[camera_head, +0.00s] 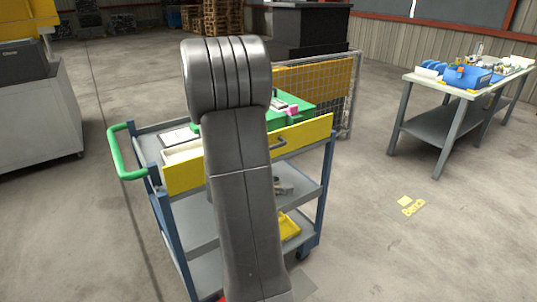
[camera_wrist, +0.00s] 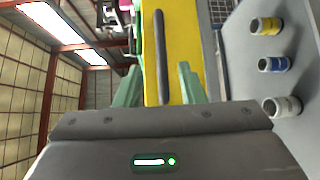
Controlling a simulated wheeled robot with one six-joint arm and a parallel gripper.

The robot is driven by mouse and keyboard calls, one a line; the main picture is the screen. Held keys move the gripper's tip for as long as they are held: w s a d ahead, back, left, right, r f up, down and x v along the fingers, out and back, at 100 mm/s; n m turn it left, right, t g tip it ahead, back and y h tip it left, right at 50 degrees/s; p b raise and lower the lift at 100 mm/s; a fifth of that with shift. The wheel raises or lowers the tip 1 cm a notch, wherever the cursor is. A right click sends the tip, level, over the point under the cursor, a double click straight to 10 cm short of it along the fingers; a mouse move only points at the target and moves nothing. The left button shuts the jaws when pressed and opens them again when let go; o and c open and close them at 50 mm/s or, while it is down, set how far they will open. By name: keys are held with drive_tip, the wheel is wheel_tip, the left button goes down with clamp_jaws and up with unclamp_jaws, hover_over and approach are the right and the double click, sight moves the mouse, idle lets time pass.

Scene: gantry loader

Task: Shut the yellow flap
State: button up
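The yellow flap (camera_head: 306,133) stands roughly upright along the near side of the cart's top, with my arm across its middle. Its dark bar handle (camera_head: 278,143) shows just right of my arm. In the wrist view, the yellow flap (camera_wrist: 187,38) fills the upper middle, with the dark handle (camera_wrist: 162,55) running lengthwise. My gripper (camera_wrist: 159,78) is open, its two green fingers on either side of the handle's line with visible gaps. I cannot tell how far the fingertips are from the flap. My gripper is hidden behind my arm in the head view.
The blue-framed cart (camera_head: 215,238) has a green push handle (camera_head: 124,152) at left and a green block (camera_head: 300,108) on top. A mesh panel (camera_head: 340,88) stands behind it. A workbench (camera_head: 440,88) with blue bins is at right.

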drive_tip(key=shift+s+a+r, duration=0.1)
drive_tip(key=shift+s+a, duration=0.1)
drive_tip(key=shift+s, duration=0.95)
drive_tip(key=shift+s+a+r, duration=0.1)
drive_tip(key=shift+s+a, duration=0.05)
drive_tip(key=shift+s, duration=0.95)
drive_tip(key=shift+w, duration=0.15)
drive_tip(key=w, duration=0.4)
drive_tip(key=w+d, duration=0.1)
drive_tip(key=w, duration=0.4)
drive_tip(key=w+d+f, duration=0.1)
drive_tip(key=w, duration=0.3)
drive_tip(key=shift+w+d+p, duration=0.1)
drive_tip(key=shift+w+p, duration=0.1)
drive_tip(key=shift+p, duration=0.15)
